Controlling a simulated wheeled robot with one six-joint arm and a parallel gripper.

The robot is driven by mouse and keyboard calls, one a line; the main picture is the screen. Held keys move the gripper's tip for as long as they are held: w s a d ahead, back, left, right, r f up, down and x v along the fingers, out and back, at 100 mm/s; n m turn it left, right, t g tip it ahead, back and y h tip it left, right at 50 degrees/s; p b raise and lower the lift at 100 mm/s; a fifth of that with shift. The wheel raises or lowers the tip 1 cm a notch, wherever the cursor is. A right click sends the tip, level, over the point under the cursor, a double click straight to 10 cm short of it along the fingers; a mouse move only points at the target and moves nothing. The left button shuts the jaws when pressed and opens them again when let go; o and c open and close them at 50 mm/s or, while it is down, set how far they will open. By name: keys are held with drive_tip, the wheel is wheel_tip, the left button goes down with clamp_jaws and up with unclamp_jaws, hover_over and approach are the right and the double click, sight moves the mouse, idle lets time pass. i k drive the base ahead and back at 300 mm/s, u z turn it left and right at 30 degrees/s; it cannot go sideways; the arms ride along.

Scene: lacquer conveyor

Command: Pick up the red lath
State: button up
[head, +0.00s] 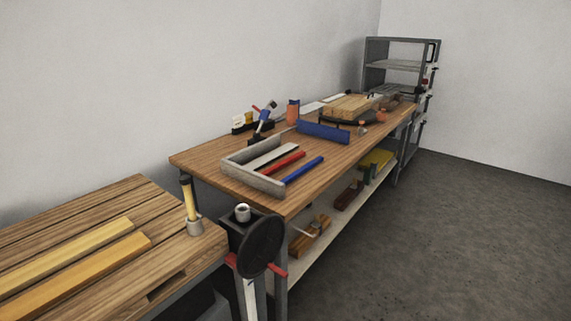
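The red lath (283,162) lies on the long wooden workbench (222,158), toward its near end. It is between a pale grey lath (272,154) on its left and a blue lath (303,170) on its right, with narrow gaps. A grey wooden frame (248,183) borders the laths at the left and near sides. I cannot tell whether the red lath touches the frame. My gripper is not in view.
A blue angled piece (323,132) and several tools stand farther along the bench. A nearer wooden table (72,225) holds yellow boards. A black disc (261,246) is by the bench's near end. A grey shelf (402,64) stands at the back. The floor (450,240) at right is clear.

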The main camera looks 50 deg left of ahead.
sight(276, 169)
drive_tip(key=u, duration=0.25)
drive_tip(key=i, duration=1.7)
drive_tip(key=u, duration=1)
drive_tip(key=i, duration=1)
drive_tip(key=u, duration=1.6)
drive_tip(key=i, duration=0.6)
drive_tip(key=u, duration=0.6)
